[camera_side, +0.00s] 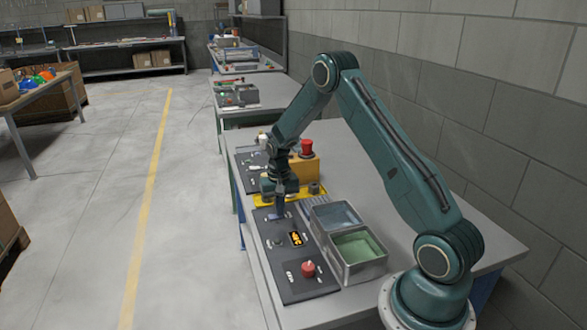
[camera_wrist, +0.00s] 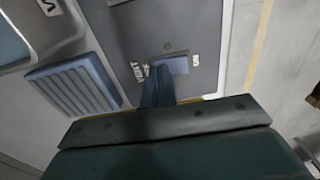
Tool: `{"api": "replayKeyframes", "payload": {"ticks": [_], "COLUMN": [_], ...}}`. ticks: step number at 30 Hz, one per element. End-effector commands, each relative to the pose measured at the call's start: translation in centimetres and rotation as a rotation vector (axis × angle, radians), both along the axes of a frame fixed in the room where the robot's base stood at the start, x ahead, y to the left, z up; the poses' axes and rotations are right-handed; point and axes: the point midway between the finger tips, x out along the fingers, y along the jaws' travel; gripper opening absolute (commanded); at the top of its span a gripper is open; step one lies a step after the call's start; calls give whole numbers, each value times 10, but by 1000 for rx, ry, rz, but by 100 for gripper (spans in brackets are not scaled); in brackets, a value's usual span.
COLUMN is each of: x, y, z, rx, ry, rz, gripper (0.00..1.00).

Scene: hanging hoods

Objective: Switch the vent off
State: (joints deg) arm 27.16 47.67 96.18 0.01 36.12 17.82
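A dark control panel (camera_side: 262,228) lies on the grey bench. My gripper (camera_side: 279,212) points down over this end of the panel. In the wrist view the two blue fingers (camera_wrist: 158,72) are together, with nothing seen between them. Their tips overlap the left part of the plate; I cannot tell whether they touch it. The plate is mostly hidden by the fingers in the side view.
The panel also bears a lit orange display (camera_side: 296,238), a red knob (camera_side: 308,269) and a small dark knob (camera_side: 277,243). Metal bins (camera_side: 378,262) stand close to its right. A yellow box with a red button (camera_side: 306,148) stands behind. The floor at left is open.

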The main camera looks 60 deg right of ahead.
Motion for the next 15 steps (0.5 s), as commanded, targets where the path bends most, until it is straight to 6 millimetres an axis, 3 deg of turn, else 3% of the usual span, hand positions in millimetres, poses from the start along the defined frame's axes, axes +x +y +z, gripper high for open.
{"api": "replayKeyframes", "payload": {"ticks": [15], "x": [0], "y": [0], "z": [18], "rx": [0], "ry": [-1], "rz": [0], "gripper": [0]}}
